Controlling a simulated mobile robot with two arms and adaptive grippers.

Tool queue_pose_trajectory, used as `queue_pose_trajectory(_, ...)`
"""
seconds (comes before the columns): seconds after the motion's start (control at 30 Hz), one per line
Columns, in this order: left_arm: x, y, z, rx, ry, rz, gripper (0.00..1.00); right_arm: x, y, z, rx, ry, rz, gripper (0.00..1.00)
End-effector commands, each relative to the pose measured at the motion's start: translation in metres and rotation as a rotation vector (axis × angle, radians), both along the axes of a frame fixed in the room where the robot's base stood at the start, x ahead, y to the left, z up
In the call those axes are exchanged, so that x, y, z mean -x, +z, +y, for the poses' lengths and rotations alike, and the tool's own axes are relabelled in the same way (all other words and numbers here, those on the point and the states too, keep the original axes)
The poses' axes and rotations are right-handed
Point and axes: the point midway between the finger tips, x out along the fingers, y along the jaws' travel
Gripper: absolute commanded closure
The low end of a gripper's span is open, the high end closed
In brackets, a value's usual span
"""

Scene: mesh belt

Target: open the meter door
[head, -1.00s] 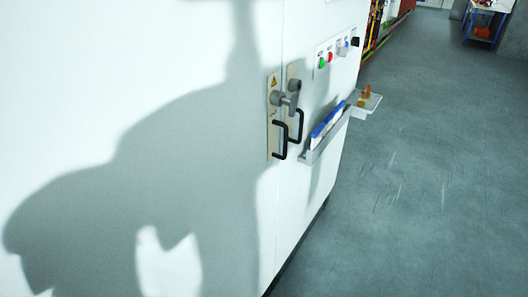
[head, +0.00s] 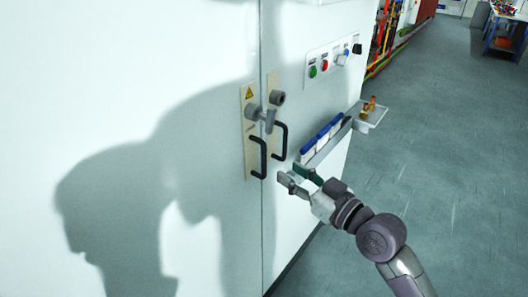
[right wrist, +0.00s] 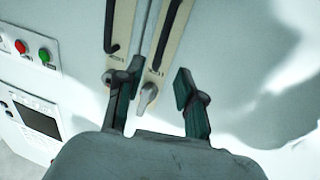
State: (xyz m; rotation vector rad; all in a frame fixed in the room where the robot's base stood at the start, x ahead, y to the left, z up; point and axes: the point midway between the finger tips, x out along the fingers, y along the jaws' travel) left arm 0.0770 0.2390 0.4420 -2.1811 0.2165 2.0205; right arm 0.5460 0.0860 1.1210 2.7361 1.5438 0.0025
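A tall white cabinet has two doors, left (head: 215,235) and right (head: 305,115), that meet at a vertical seam and look shut. Each door has a beige plate with a black bar handle, left (head: 264,158) and right (head: 285,141). A grey turning latch (head: 269,121) sits above the left handle, its lever across the seam. My right gripper (head: 290,172) is open and empty, right of and slightly below the handles. In the right wrist view its fingers (right wrist: 158,85) are spread, with the latch (right wrist: 147,97) showing between them. My left gripper is not in view.
A panel with green and red buttons and knobs (head: 334,58) is on the right door. The grey floor (head: 440,180) on the right is open.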

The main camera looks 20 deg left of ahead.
Motion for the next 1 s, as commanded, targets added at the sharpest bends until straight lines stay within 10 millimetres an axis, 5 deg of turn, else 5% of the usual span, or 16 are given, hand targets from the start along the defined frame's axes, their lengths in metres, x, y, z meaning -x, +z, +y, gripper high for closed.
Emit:
queue_pose_trajectory(0.4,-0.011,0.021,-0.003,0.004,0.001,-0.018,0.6,-0.043,0.001,0.071,0.0,-0.001,0.001,0.62)
queue_pose_trajectory(0.9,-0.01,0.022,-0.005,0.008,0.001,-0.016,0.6,-0.051,-0.001,0.084,0.001,-0.002,0.0,0.62)
queue_pose_trajectory(1.0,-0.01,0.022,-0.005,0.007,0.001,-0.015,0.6,-0.051,-0.001,0.084,0.001,-0.002,0.0,0.79)
